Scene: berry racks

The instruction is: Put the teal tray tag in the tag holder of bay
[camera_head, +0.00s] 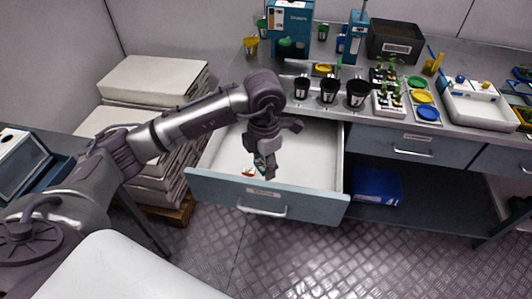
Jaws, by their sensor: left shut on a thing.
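My left gripper (266,160) reaches down over the open drawer (313,160), near its left part. It is shut on a small teal piece (259,161), which looks like the teal tray tag and is mostly hidden by the fingers. A small orange-red thing (248,173) shows in the drawer just left of the fingertips. I cannot make out which tag holder belongs to the bay. My right gripper is not in view.
The bench above holds black pots (329,90), seedling trays (387,100), a tray of coloured dishes (425,112), a dark crate (394,43) and a white tray (478,107). White boxes (150,78) are stacked at left. A blue bin (376,187) sits on the lower shelf.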

